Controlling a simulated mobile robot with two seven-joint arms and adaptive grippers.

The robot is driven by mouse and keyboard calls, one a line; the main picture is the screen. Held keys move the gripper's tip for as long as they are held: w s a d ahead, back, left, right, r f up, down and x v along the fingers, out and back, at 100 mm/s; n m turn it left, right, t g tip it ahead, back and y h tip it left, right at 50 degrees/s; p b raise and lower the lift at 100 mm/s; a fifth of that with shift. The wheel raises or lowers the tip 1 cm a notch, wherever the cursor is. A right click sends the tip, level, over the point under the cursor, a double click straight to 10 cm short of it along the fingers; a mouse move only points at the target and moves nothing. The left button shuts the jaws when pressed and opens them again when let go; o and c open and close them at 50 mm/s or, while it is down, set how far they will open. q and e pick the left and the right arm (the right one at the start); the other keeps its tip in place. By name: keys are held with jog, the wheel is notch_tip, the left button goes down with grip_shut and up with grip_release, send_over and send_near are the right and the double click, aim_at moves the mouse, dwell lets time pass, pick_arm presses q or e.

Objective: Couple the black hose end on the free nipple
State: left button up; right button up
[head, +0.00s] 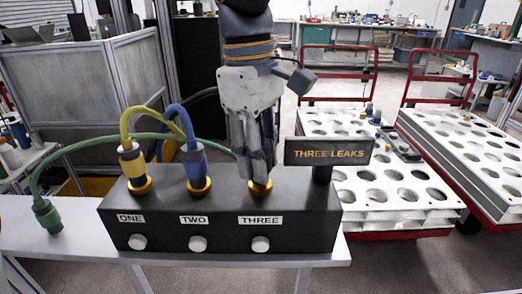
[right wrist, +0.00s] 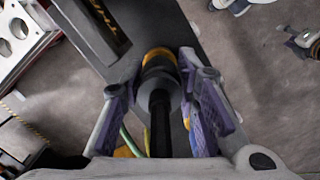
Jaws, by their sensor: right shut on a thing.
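The black block (head: 222,222) carries brass nipples labelled ONE, TWO and THREE. A yellow hose end (head: 131,163) stands on ONE and a blue hose end (head: 195,163) on TWO. My right gripper (head: 260,175) points down over the brass nipple THREE (head: 260,188). In the right wrist view it is shut on the black hose end (right wrist: 160,98), with its fingers either side. The hose end is in line with the brass nipple (right wrist: 158,55). I cannot tell how far it sits on it. In the head view the fingers mostly hide it. My left gripper is not in view.
Carts with round holes (head: 385,200) stand behind right.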

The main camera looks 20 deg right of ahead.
jog(key=shift+f, duration=0.2)
jog(key=o, duration=1.1)
jog(key=shift+o, duration=0.2)
notch_tip(320, 180, up, 12)
jog(key=w, duration=0.1)
jog(key=shift+a, duration=0.45)
jog(key=shift+f, duration=0.1)
